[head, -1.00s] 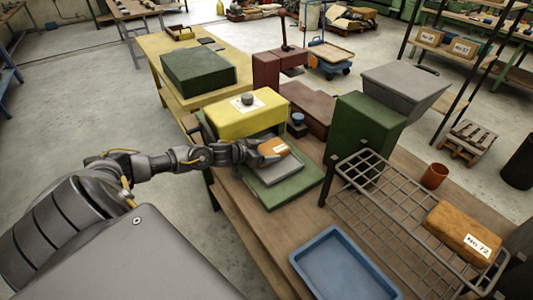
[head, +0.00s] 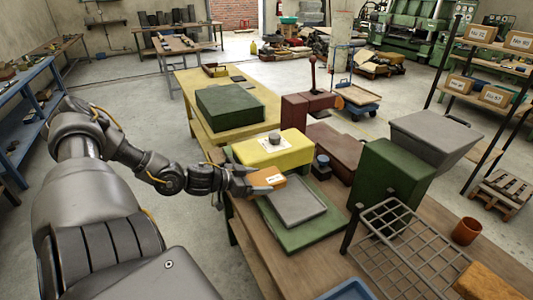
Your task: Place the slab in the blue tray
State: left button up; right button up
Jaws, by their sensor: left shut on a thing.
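The slab, a small orange-brown block with a white label (head: 270,178), is in my left gripper (head: 260,184), which is shut on it. Gripper and slab are in front of the yellow press head (head: 284,152), at the left edge of the grey plate (head: 296,203) on its green base (head: 312,234). The fingers cover part of the slab. My right gripper is not in view.
Bare tabletop (head: 330,262) lies before the press.

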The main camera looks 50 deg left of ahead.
pick_arm(q)
jog(key=shift+s+a+r, duration=0.1)
jog(key=shift+s+r, duration=0.15)
jog(key=shift+s, duration=0.2)
